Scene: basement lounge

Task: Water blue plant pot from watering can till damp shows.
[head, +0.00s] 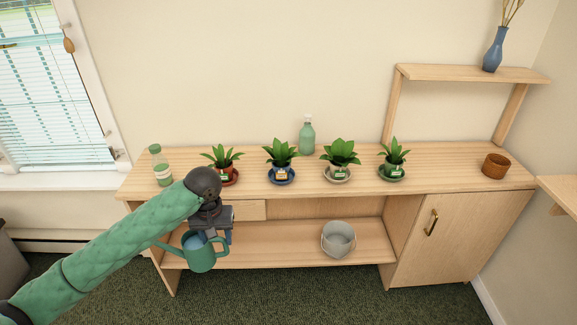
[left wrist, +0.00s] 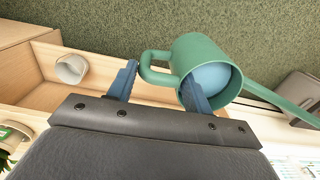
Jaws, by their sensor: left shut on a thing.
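The green watering can (head: 199,260) hangs from my left gripper (head: 217,240), low in front of the bench's lower shelf. It stays roughly upright, spout to the left, with blue water inside. In the left wrist view my left gripper (left wrist: 158,90) is shut on the handle of the watering can (left wrist: 210,55). The blue plant pot (head: 281,165) stands upright on a blue saucer on the bench top, right of and beyond the gripper. It has a label on its front, and leaves hide its soil. My right gripper is not in view.
On the wooden bench (head: 440,182) stand a red pot (head: 224,169), a white pot (head: 338,163) and a green pot (head: 393,170). Two bottles stand there too, a left one (head: 161,166) and a rear one (head: 307,137). A grey bucket (head: 338,240) sits on the lower shelf.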

